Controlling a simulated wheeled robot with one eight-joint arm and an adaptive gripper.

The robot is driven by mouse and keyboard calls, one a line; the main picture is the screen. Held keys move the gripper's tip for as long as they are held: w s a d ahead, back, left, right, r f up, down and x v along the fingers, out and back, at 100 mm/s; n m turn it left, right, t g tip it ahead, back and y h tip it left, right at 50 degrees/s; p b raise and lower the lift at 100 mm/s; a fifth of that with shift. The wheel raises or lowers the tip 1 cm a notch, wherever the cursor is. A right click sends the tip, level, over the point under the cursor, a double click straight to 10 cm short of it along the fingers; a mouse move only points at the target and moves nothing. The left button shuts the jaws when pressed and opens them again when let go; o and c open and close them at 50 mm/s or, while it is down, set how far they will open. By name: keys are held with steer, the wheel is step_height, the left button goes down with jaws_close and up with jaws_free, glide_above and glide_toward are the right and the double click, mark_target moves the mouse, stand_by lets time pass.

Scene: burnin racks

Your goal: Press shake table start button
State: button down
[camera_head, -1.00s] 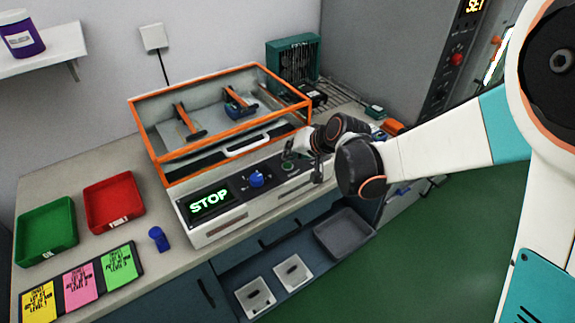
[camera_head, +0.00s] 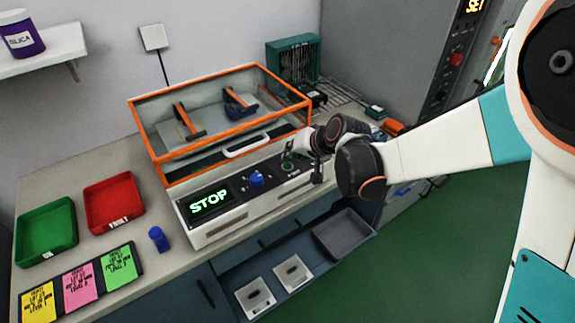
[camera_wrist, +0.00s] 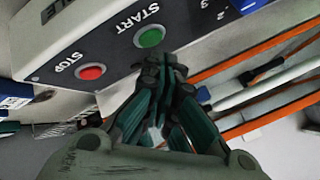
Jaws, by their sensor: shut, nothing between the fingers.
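The shake table's control panel (camera_head: 225,200) is on the front of the machine with the orange-framed clear cover. Its lit display (camera_head: 209,202) reads STOP. In the wrist view the green START button (camera_wrist: 150,38) is round and uncovered, with the red STOP button (camera_wrist: 91,72) to its left. My gripper (camera_wrist: 165,62) is shut and empty, with its fingertips just below and right of the green button in that view. Whether they touch the button cannot be told. In the head view my gripper (camera_head: 303,158) is at the right end of the panel, partly hiding it.
A blue knob (camera_head: 257,179) is on the panel left of my gripper. The orange-framed cover (camera_head: 230,134) stands close behind. Red (camera_head: 113,203) and green (camera_head: 46,232) trays and a blue cylinder (camera_head: 158,239) are on the bench at left. The green floor in front is clear.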

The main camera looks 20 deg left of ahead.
mark_target(290, 164)
steer(key=shift+f, duration=0.4)
steer(key=shift+f+b, duration=0.4)
steer(key=shift+b, duration=0.2)
stand_by(0.4)
steer(key=shift+r, duration=0.1)
steer(key=shift+r+p, duration=0.55)
steer(key=shift+r, duration=0.2)
steer(key=shift+r+p, duration=1.75)
steer(key=shift+r, duration=0.8)
